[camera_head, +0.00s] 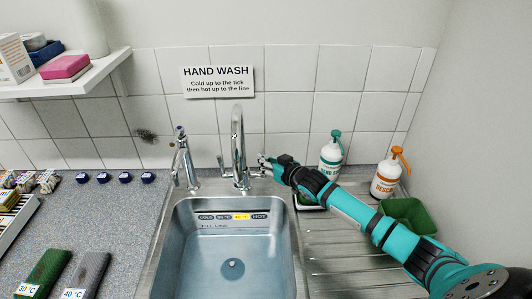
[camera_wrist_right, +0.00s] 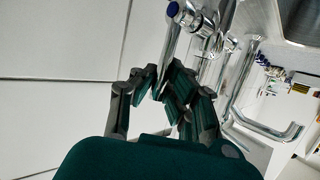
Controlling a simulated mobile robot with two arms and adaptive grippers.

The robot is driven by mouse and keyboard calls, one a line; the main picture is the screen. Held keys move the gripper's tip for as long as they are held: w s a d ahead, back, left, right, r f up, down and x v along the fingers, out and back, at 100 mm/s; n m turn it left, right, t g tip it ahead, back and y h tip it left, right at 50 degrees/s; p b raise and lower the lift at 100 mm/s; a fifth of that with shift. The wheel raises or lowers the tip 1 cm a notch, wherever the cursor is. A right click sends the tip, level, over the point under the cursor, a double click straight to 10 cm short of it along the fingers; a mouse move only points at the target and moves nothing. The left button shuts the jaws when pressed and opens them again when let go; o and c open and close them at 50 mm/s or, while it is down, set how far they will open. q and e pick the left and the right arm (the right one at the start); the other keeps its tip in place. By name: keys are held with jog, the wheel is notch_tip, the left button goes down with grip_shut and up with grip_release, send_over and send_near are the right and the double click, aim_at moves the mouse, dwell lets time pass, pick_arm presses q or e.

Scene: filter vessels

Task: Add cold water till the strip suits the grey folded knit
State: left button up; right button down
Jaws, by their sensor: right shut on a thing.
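The steel sink basin (camera_head: 290,255) has bluish water inside; its level is hard to make out. On its back wall, the temperature strip (camera_head: 232,217) has COLD at left, HOT at right and a yellow segment just left of HOT. FILL LINE lettering (camera_head: 214,226) is below it. The grey folded knit (camera_head: 92,268) lies at lower left, tagged 40 °C. My right gripper (camera_head: 263,160) is at the right side of the tall tap (camera_head: 238,140). In the wrist view it is shut on a chrome lever (camera_wrist_right: 172,42) with a blue cap. My left gripper is out of view.
A green folded knit (camera_head: 48,268), tagged 30 °C, lies beside the grey one. A smaller tap (camera_head: 183,160) stands left of the tall tap. A green-topped bottle (camera_head: 331,155), orange-topped bottle (camera_head: 387,178) and green tub (camera_head: 405,212) stand on the right drainer. A HAND WASH sign (camera_head: 217,81) hangs above.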

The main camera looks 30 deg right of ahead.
jog(key=shift+w+d+r+m+g+p, duration=0.1)
jog(key=shift+w+d+m+g+p, duration=0.25)
jog(key=shift+g, duration=0.25)
jog(key=shift+a, duration=0.1)
jog(key=c, duration=1.4)
grip_release()
jog(key=shift+o, duration=0.2)
jog(key=v, duration=1.2)
